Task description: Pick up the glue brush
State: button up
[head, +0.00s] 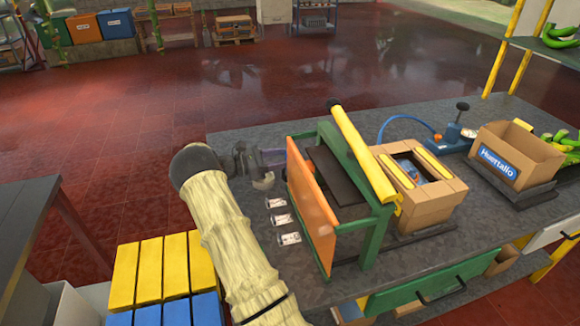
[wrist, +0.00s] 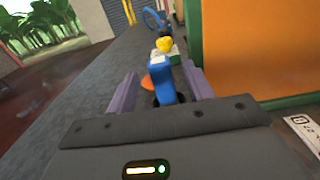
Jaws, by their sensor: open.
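In the wrist view, a blue upright piece (wrist: 161,78) stands between my fingers. It looks like the handle of the glue brush, though its bristles do not show. A bit of orange and a dark round part show beside its lower end. My gripper (wrist: 160,88) is open, with one purple finger on each side of the blue piece. I cannot tell whether either finger touches it.
The green frame with its orange panel (head: 312,205) and yellow bar stands close to the right of my gripper. Several small labelled pieces (head: 281,219) lie in front. Cardboard boxes (head: 515,155) and a blue tool (head: 455,138) are farther right. A yellow thing (wrist: 164,45) is beyond the fingers.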

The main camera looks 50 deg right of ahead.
jog(key=shift+d, duration=0.1)
jog(key=p+x, duration=0.1)
jog(key=x, duration=0.4)
jog(key=shift+s+d, duration=0.1)
dwell(0.6)
jog(key=c, duration=1.1)
